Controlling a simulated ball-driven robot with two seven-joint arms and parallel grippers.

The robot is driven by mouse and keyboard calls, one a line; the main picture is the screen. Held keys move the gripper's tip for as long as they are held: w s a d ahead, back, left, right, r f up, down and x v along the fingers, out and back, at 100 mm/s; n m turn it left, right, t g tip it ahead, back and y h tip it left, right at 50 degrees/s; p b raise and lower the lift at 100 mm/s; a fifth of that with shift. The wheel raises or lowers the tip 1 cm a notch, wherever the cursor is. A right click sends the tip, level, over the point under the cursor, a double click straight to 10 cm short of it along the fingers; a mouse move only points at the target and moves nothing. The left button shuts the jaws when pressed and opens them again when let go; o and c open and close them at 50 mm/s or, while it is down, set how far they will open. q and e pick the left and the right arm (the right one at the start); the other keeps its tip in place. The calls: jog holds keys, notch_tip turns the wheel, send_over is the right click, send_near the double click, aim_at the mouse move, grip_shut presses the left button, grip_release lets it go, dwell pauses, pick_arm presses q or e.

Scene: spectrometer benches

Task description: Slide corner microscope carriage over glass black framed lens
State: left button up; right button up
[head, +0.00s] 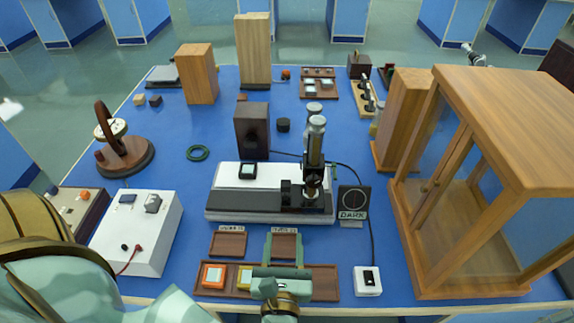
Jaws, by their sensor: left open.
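The microscope (314,140) stands upright on a dark carriage (292,194) at the right end of a long bench with a white top (225,177) and a dark front. A small black-framed glass piece (248,170) lies on the white top, left of the microscope and apart from it. My left gripper (284,246) is in front of the bench, over the small wooden trays. Its two fingers are spread and point away from me, with nothing visibly held between them. My right gripper does not show.
A compartment tray (212,293) holds orange and yellow framed pieces, partly hidden by my gripper. A DARK sign (353,203) stands right of the microscope. A white switch box (368,281), a glazed wooden cabinet (455,290) and a white instrument box (135,230) flank the bench.

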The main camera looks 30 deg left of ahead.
aim_at(286, 189)
pick_arm(q)
jog(key=x, duration=1.5)
jog(key=shift+a+r, duration=0.2)
jog(key=shift+r, duration=0.05)
jog(key=shift+w+a, duration=0.25)
jog(key=shift+w, duration=0.2)
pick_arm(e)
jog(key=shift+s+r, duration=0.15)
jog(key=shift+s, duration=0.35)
pick_arm(q)
grip_shut()
